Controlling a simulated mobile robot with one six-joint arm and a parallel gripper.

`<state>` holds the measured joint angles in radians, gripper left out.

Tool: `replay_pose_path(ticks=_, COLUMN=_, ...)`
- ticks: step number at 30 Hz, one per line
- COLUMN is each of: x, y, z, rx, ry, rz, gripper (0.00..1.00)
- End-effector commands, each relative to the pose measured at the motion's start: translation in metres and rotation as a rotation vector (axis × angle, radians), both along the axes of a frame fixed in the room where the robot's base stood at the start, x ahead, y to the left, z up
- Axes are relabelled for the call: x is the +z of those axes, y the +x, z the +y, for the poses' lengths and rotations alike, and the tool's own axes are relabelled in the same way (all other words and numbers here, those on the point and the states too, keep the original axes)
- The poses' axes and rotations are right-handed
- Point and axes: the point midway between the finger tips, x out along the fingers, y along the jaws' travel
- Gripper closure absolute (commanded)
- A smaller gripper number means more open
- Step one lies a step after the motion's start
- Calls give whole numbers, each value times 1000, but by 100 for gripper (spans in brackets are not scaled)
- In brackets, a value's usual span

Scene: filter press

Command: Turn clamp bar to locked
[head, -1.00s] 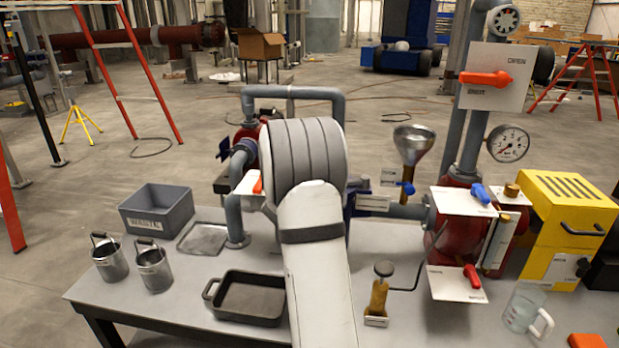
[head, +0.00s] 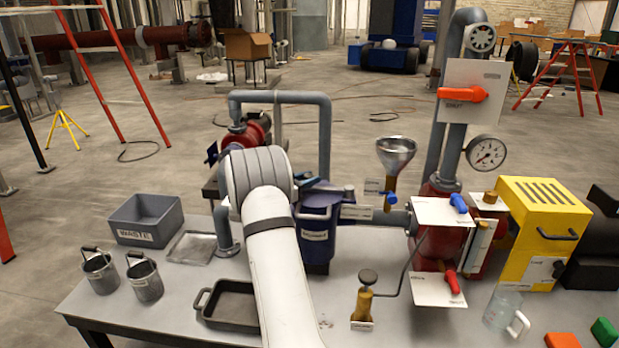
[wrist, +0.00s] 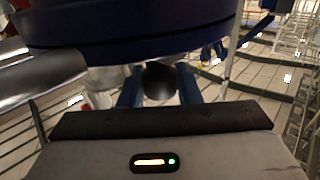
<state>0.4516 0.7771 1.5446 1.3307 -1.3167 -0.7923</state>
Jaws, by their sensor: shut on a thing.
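The dark blue press vessel (head: 318,248) stands on the bench right of my arm in the head view, with a bright bar across its front and a small white label. My arm hides its left side and my gripper there. In the wrist view, my gripper (wrist: 160,84) has its two blue fingers on either side of a dark rounded end, which seems to be the clamp bar (wrist: 160,78), and is shut on it. The blue round body (wrist: 150,30) lies just above the fingers. The bar's angle and the locked mark cannot be made out.
A funnel (head: 396,153), grey pipes and a red pump body (head: 437,240) with valve levers stand right of the vessel. A black tray (head: 228,305), two metal pails (head: 145,278) and a grey waste bin (head: 146,220) sit left. A brass hand pump (head: 363,300) stands in front.

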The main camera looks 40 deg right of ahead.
Motion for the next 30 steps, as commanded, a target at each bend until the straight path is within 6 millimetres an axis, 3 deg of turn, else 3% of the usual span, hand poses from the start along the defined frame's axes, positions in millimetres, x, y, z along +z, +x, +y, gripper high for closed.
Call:
replay_pose_path(ticks=5, x=6, y=3, z=-1, rx=8, ry=-9, rz=-7, gripper=100)
replay_pose_path(ticks=6, x=6, y=3, z=-1, rx=8, ry=-9, rz=-7, gripper=69)
replay_pose_path(ticks=13, x=4, y=1, z=-2, rx=5, ry=-7, rz=-5, gripper=50)
replay_pose_path(ticks=23, x=3, y=1, z=5, rx=3, ry=-4, rz=-4, gripper=50)
replay_pose_path(ticks=30, x=2, y=7, z=44, rx=6, ry=-4, rz=-4, gripper=50)
